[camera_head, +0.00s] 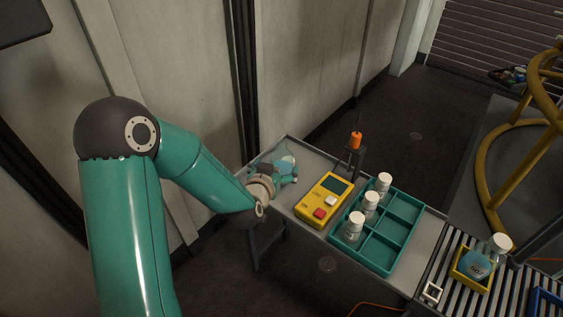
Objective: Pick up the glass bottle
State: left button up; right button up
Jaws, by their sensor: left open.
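Several small clear bottles with white caps stand upright in the left compartments of a teal tray (372,264): a front bottle (354,229), a middle bottle (370,206) and a back bottle (384,186). Another white-capped clear bottle (498,247) shows at the yellow bin on the rollers. I cannot tell which one is the glass bottle. My left gripper (287,170) is open over the far left end of the bench, left of the tray. A pale, partly see-through shape shows around its fingers; I cannot tell what it is. My right gripper is not in view.
A yellow device (323,199) with a screen and a red button lies between my left gripper and the tray. An orange-handled tool (355,141) stands upright in a dark holder behind it. The yellow bin (459,279) sits on a roller conveyor (438,270) at the right.

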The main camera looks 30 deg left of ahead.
pick_arm(q)
jog(key=shift+w+a+f, duration=0.1)
jog(key=shift+w+a, duration=0.05)
jog(key=shift+w, duration=0.45)
jog(key=x, duration=0.4)
jog(key=shift+w, duration=0.1)
jog(key=shift+r, duration=0.2)
jog(key=c, duration=1.5)
jog(key=shift+c, duration=0.2)
jog(key=shift+r, duration=0.1)
notch_tip(320, 180, up, 19)
jog(key=p, duration=0.6)
notch_tip(320, 180, up, 6)
jog(key=p, duration=0.5)
send_over(282, 158)
jog(key=w+a, duration=0.1)
jog(key=w, duration=0.1)
jog(key=shift+a, duration=0.15)
